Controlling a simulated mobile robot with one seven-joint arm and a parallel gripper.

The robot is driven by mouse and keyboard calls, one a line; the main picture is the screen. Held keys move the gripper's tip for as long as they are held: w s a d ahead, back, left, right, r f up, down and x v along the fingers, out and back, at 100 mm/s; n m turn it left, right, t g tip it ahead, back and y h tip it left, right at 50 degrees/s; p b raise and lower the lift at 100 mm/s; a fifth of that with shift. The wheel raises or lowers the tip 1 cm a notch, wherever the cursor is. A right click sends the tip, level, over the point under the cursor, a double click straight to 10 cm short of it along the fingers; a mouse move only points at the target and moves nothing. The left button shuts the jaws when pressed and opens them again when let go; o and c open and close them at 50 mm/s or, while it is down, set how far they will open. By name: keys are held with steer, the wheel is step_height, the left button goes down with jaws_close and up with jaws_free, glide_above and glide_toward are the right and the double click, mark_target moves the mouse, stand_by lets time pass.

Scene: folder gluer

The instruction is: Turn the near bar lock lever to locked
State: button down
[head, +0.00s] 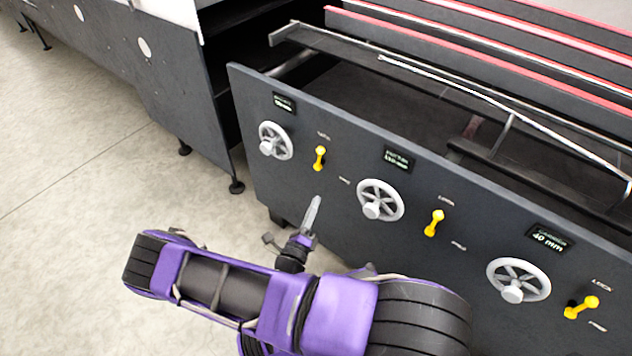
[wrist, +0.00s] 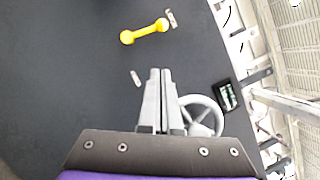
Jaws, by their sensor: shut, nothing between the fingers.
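Three yellow lock levers stick out of the dark front panel: a left lever (head: 320,158), a middle lever (head: 435,223) and a right lever (head: 582,307). I cannot tell from the blurred labels which one belongs to the near bar. The left and middle levers stand nearly upright; the right one is tilted. My gripper (head: 316,203) is shut and empty, in front of the panel below the left lever. In the wrist view, a yellow lever (wrist: 145,31) lies beyond my shut fingertips (wrist: 160,72), apart from them. It looks like the left lever.
Spoked handwheels (head: 275,141), (head: 380,201) and (head: 518,280) stand beside the levers, with small displays above. One handwheel (wrist: 200,115) is partly hidden behind my fingers in the wrist view. Long rails (head: 480,50) lie behind the panel. Open floor (head: 80,220) is at left.

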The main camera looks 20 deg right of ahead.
mark_target(321, 165)
steer(key=x, duration=0.4)
steer(key=w+a+r+x, duration=0.1)
steer(key=x, duration=0.3)
steer(key=a+x, duration=0.1)
steer(key=x, duration=0.3)
steer(key=shift+w+r, duration=0.25)
